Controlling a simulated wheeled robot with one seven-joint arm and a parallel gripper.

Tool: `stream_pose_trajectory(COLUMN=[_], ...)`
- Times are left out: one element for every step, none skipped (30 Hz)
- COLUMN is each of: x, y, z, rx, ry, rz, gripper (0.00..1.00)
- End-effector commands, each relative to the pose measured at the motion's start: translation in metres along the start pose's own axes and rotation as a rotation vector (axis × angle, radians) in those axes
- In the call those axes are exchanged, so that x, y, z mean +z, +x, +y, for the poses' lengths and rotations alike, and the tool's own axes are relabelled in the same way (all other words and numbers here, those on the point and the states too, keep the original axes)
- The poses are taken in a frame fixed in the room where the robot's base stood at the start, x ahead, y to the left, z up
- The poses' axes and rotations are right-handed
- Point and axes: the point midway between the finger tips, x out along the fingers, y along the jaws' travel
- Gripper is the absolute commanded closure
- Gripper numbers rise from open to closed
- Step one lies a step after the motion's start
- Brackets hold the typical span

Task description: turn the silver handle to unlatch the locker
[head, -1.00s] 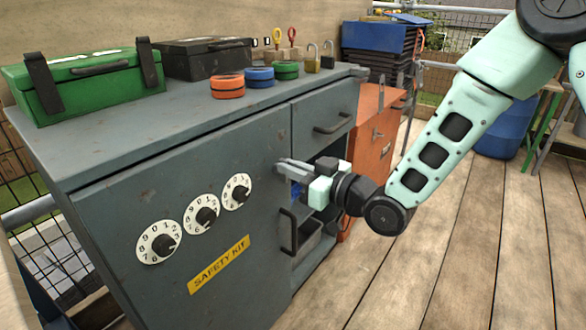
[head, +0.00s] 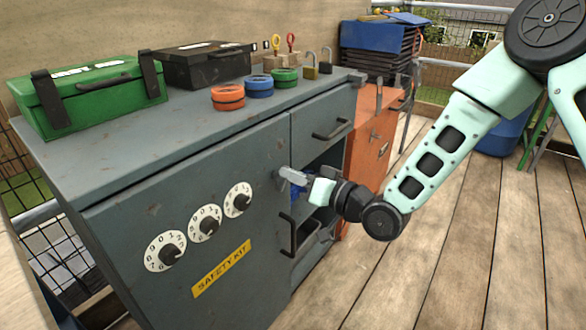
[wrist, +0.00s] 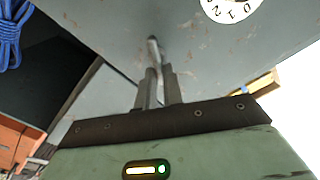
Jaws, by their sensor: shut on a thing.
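The door looks closed. The silver handle (wrist: 154,52) is a short bar near the door's upper right edge, mostly hidden by the fingers in the head view. My gripper (head: 289,174) is at that edge and shut on the handle; the wrist view shows the handle's end between the two fingertips (wrist: 160,80). A black pull bar (head: 301,236) is below my gripper.
An open shelf with blue rope (wrist: 10,35) is beside the door. A drawer (head: 322,125) is above it. A green toolbox (head: 95,95), a black case (head: 205,66) and coloured tape rolls stand on top. An orange cabinet (head: 370,150) is behind.

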Motion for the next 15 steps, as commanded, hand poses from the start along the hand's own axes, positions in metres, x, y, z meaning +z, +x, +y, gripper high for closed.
stream_pose_trajectory(x=[-0.0034,-0.0033,-0.003,-0.0033,-0.0031,-0.0027,-0.0027,-0.0024,-0.0023,-0.0021,-0.0017,-0.0019,-0.0018,-0.0015,-0.0012], y=[-0.0003,-0.0002,-0.0002,-0.0003,-0.0003,-0.0002,-0.0003,-0.0005,-0.0005,-0.0003,-0.0003,-0.0004,-0.0004,-0.0002,-0.0003], z=[0.0002,0.0003,0.0009,0.0016,0.0021,0.0023,0.0028,0.0036,0.004,0.004,0.0045,0.0054,0.0058,0.006,0.0067], rx=[0.003,0.002,0.002,0.002,0.002,0.002,0.002,0.003,0.003,0.002,0.002,0.002,0.002,0.002,0.002], ry=[0.046,0.075,0.113,0.141,0.17,0.209,0.237,0.265,0.304,0.332,0.36,0.398,0.427,0.456,0.494], rz=[0.001,0.001,0.001,0.002,0.002,0.001,0.001,0.001,0.001,0.001,0.001,0.002,0.002,0.002,0.002], gripper=[1.0,1.0,1.0,1.0,1.0,1.0,1.0,1.0,1.0,1.0,1.0,1.0,1.0,1.0,1.0])
